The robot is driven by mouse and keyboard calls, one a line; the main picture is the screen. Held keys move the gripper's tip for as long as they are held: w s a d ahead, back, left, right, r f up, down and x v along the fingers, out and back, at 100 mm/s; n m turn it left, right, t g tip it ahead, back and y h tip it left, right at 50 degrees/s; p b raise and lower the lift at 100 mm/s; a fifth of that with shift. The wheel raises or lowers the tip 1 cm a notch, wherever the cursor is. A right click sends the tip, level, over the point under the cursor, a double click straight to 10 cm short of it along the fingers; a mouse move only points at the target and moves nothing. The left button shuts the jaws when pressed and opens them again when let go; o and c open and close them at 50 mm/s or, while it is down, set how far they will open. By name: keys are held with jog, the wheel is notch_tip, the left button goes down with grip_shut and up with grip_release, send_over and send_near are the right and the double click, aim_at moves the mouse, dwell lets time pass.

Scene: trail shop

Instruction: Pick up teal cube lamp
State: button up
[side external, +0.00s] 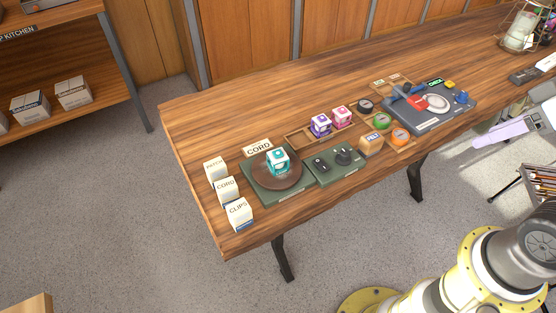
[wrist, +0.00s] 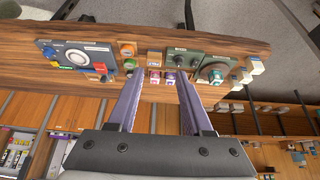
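The teal cube lamp (side external: 277,160) is a small teal and white cube. It sits on a round brown dish (side external: 291,183) set on a dark green base, near the left end of the wooden table. In the wrist view the lamp (wrist: 235,78) appears at the right on its dish (wrist: 213,72). My gripper (wrist: 162,78) has two lavender fingers spread apart with nothing held between them. In the side view a lavender finger (side external: 503,134) shows at the right edge, far from the lamp.
A CORD sign (side external: 257,147) stands just behind the lamp. White boxes marked PATCH, CORD and CLIPS (side external: 239,212) stand left of it. A green unit with knobs (side external: 335,163) is close on its right. Purple (side external: 321,125) and pink (side external: 342,117) cubes stand farther right.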

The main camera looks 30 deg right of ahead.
jog(key=o, duration=0.5)
